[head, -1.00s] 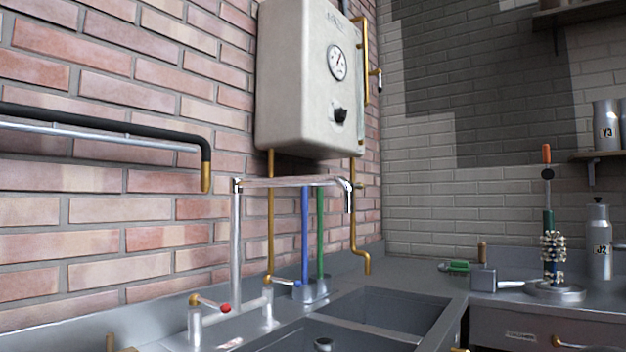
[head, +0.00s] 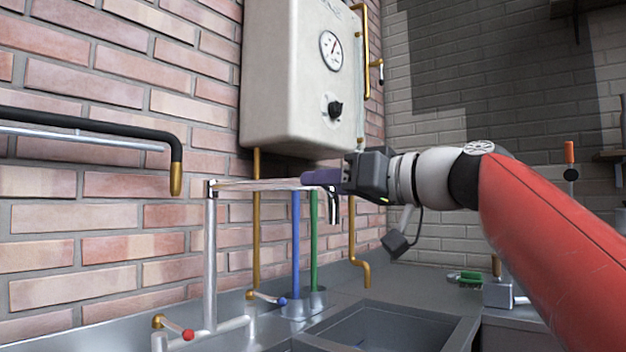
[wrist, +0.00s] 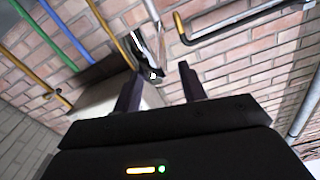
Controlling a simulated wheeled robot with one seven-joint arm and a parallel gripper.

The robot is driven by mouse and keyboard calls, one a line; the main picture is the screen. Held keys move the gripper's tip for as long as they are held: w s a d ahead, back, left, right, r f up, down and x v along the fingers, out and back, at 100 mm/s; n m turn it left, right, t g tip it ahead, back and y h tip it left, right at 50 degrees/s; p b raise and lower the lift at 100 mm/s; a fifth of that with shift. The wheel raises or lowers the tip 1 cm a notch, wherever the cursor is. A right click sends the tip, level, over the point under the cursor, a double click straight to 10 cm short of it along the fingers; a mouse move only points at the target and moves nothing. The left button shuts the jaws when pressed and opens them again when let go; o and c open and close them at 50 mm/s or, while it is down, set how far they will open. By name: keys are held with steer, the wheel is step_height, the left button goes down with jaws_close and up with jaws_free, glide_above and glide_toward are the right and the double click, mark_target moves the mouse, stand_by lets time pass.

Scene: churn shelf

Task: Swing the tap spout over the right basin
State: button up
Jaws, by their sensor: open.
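The chrome tap spout (head: 265,185) runs level from the top of its upright pipe (head: 210,260) toward the right, its outlet (head: 333,206) bent down. My gripper (head: 318,179) is at the spout's outlet end, with dark purple fingers pointing left along it. In the wrist view my gripper (wrist: 160,84) is open, and the spout's end (wrist: 150,66) shows between or just beyond the fingertips; I cannot tell if they touch. The right basin (head: 385,330) is partly in view at the bottom. The other basin is mostly out of frame.
A white boiler (head: 295,85) hangs just above my gripper. Blue (head: 296,240) and green (head: 314,240) pipes and brass pipes (head: 352,240) stand behind the spout. A black-and-brass rail (head: 90,120) is on the left wall. Tap handles (head: 187,334) sit low left.

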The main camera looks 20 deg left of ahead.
steer(key=shift+p+x, duration=0.3)
steer(key=shift+x, duration=1.25)
steer(key=shift+c, duration=0.3)
jaws_close()
